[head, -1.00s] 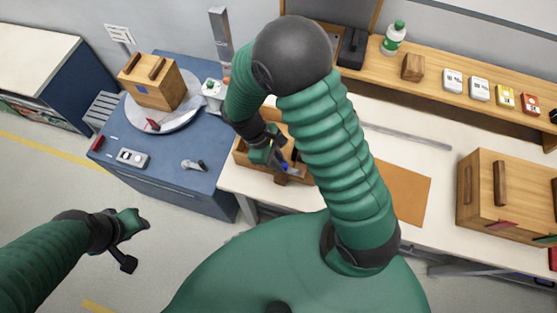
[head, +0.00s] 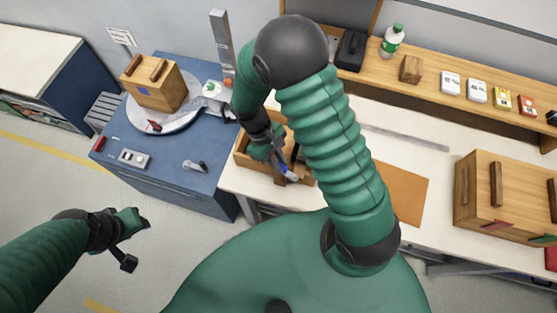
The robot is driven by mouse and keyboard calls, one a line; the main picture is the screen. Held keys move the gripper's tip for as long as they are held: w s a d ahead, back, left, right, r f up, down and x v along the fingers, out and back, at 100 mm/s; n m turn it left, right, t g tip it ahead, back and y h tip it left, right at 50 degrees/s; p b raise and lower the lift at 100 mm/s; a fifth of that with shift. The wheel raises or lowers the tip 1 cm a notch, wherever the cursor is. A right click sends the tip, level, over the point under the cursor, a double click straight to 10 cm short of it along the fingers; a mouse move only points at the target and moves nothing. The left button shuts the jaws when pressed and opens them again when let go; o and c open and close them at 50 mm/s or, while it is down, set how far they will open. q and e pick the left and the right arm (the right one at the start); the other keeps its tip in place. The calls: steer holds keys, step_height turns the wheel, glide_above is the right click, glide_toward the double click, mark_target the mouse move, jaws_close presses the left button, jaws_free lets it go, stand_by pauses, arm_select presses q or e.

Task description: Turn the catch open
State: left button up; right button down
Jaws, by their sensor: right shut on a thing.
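My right gripper (head: 272,154) is over the front part of an open wooden box (head: 243,160) on the white workbench. It is shut on a small blue and light grey piece (head: 289,173), which slants down to the right by the box's front wall. A small brown block (head: 280,181) sits on that wall just below the piece. I cannot tell whether the block is the catch, or whether the piece touches it. My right arm hides the right side of the box. My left gripper (head: 132,240) hangs over the floor at left, away from everything; its jaws are unclear.
A blue cabinet (head: 170,182) at left carries a round turntable (head: 190,112) with a wooden box (head: 152,88). A larger wooden box (head: 474,190) stands at the bench's right. A shelf at the back holds a bottle (head: 393,40) and small packs. An orange-brown mat (head: 405,195) lies flat.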

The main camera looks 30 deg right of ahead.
steer(key=m, duration=0.2)
steer(key=m+y+p, duration=0.1)
steer(key=shift+w+d+r+m, duration=0.1)
steer(key=shift+d+r+m, duration=0.05)
steer(key=shift+m, duration=0.25)
steer(key=m+y+p, duration=0.1)
steer(key=m, duration=0.2)
steer(key=shift+d+m+y, duration=0.1)
steer(key=shift+m+y, duration=0.2)
steer(key=shift+y, duration=0.1)
steer(key=m+y+p, duration=0.1)
steer(key=m, duration=0.2)
steer(key=shift+d+m, duration=0.1)
steer(key=shift+m, duration=0.2)
steer(key=shift+m+t+y, duration=0.7)
steer(key=shift+m, duration=1.2)
steer(key=c, duration=1.4)
jaws_free()
